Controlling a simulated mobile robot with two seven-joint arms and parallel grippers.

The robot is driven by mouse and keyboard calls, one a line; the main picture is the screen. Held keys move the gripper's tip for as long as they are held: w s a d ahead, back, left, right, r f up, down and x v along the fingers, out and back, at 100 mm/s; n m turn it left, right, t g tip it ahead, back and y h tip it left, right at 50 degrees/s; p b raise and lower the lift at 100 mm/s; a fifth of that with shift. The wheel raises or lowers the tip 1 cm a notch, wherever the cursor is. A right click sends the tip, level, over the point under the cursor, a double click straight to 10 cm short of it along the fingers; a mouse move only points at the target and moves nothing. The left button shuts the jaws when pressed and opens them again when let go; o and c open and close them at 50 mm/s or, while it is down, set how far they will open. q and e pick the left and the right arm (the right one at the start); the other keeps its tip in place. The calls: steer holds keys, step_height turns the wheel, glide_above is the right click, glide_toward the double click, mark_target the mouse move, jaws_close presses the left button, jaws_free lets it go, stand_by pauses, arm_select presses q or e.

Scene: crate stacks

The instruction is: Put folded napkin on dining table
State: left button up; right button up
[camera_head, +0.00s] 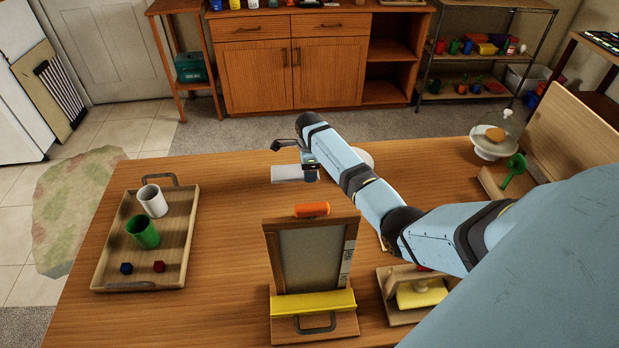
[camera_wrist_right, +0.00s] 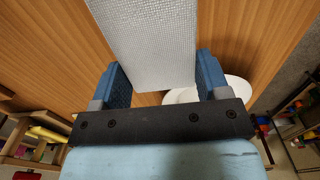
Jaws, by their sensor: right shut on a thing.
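The folded napkin (camera_head: 288,174) is a pale grey-white rectangle over the far middle of the wooden dining table (camera_head: 225,215). My right gripper (camera_head: 309,172) is shut on its right end in the head view. In the right wrist view the napkin (camera_wrist_right: 150,45) sits between the two blue fingers of the gripper (camera_wrist_right: 163,82) and extends away from them. The table's wood grain shows on both sides of it. I cannot tell whether the napkin touches the table. My left gripper is not in view.
A wooden tray (camera_head: 108,252) at the left holds a white cup (camera_head: 152,201), a green cup (camera_head: 142,233) and two small blocks. An upright wooden frame (camera_head: 270,258) stands at front centre. A white plate (camera_wrist_right: 240,90) lies near the gripper. A white stand (camera_head: 490,150) is at far right.

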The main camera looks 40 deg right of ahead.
steer(key=shift+f, duration=2.15)
steer(key=shift+f+b, duration=0.1)
steer(key=shift+b, duration=0.2)
steer(key=o, duration=0.9)
step_height(320, 180, up, 12)
steer(key=shift+r+p, duration=0.15)
steer(key=shift+p, duration=0.5)
